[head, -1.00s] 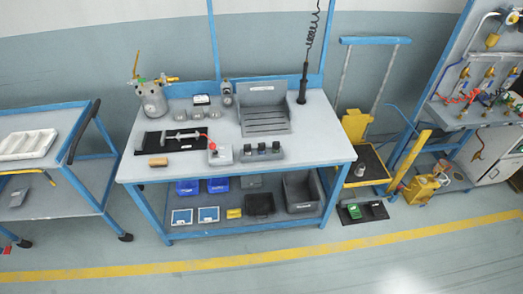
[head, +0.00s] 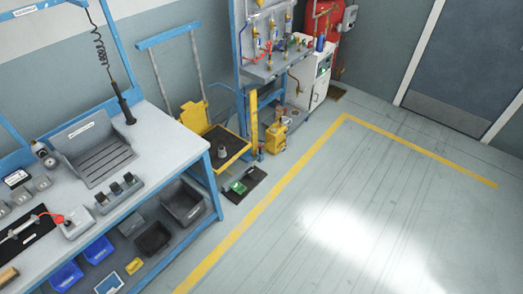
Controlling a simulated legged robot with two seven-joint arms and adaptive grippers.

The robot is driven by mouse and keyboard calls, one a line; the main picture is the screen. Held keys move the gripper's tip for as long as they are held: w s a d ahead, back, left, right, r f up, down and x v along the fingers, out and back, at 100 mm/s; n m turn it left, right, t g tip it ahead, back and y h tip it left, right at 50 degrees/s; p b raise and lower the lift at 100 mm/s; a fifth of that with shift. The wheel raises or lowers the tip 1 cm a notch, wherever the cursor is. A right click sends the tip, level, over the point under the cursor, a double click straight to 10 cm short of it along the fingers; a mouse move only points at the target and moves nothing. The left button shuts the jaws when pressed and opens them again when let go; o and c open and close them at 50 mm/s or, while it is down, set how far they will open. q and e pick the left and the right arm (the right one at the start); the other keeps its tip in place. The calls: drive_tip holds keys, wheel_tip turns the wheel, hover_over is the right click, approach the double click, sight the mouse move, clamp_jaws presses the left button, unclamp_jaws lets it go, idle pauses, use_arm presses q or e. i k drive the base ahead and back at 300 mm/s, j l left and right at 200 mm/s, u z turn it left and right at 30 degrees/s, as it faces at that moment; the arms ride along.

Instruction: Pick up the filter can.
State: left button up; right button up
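A small grey, can-like object (head: 222,149) stands on the dark deck of the yellow-framed trolley (head: 238,158), right of the workbench (head: 165,128). It is too small to tell for certain whether it is the filter can. Several small grey round parts stand at the left of the bench top, one of them a grey part (head: 43,182). Neither of my grippers is in view.
A grey ribbed tray (head: 100,158) and a black tool on a coiled cord (head: 124,107) are on the bench. A dark floor mat (head: 254,181) holds a green item. A yellow unit (head: 276,135) stands beyond. The floor (head: 350,225) at right is clear.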

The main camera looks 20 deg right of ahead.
sight(222, 154)
drive_tip(key=z, duration=0.15)
drive_tip(key=i+u, duration=0.1)
drive_tip(key=u, duration=0.3)
drive_tip(key=i+l+u, duration=0.35)
drive_tip(key=i+l, duration=0.15)
drive_tip(key=l, duration=0.2)
drive_tip(key=i+l+u, duration=0.2)
drive_tip(key=l, duration=0.2)
drive_tip(key=i+l+u, duration=0.2)
drive_tip(key=l, duration=0.2)
